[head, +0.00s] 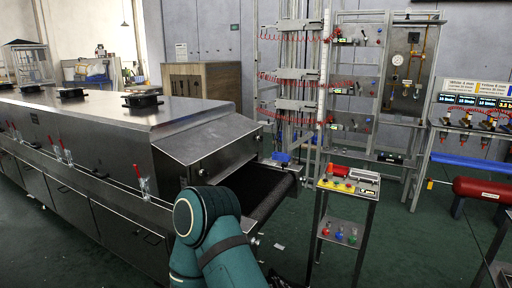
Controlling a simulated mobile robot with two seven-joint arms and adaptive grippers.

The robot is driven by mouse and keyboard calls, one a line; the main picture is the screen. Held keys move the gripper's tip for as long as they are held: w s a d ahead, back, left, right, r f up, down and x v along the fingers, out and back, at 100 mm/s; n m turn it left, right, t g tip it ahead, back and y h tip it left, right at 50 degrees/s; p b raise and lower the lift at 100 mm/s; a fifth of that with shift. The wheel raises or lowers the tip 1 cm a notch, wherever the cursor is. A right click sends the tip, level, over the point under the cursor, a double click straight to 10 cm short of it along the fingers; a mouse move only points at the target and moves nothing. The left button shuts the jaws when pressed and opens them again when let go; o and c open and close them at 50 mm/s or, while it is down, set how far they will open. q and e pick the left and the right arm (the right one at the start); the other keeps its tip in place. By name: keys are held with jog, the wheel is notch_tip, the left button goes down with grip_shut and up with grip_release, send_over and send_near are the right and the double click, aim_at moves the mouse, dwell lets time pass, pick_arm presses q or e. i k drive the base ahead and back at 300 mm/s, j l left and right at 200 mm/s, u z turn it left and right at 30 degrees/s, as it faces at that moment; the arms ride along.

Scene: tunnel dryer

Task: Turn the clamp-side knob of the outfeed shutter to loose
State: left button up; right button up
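The steel tunnel dryer (110,115) fills the left side, and its outfeed end has a sloping metal hood or shutter plate (210,140). A small dark knob (201,172) shows at its lower left, on the side with the red-handled clamps (140,180). Another small knob (257,138) shows at its right end. The knobs are too small to tell whether they are tight or loose. My teal arm stands in front of the outfeed, its bend just below the left knob and covering part of the opening. Neither gripper can be made out.
The dark outfeed belt (262,188) sticks out below the shutter. A small stand (347,192) with coloured items is right of it. A rack with red coiled hoses (300,80) stands behind.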

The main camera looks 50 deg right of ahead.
aim_at(203, 173)
jog(key=z, duration=1.45)
jog(key=i, duration=0.2)
jog(key=j+u, duration=0.05)
jog(key=j, duration=0.05)
